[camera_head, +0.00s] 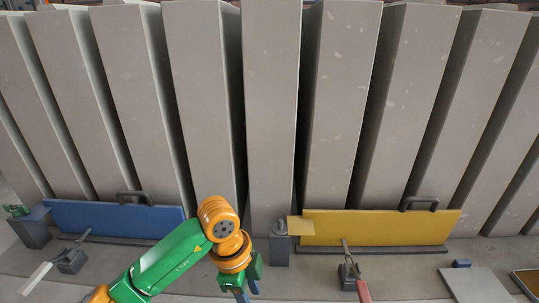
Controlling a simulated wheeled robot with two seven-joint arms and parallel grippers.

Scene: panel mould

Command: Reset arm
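My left arm, green and orange, comes in from the bottom left.
Tall grey concrete slabs (272,110) stand in a row behind. A white-handled clamp (70,262) and a red-handled clamp (349,272) stand before the panels. A grey block (279,249) stands between them. A light plate (474,285) lies at right.

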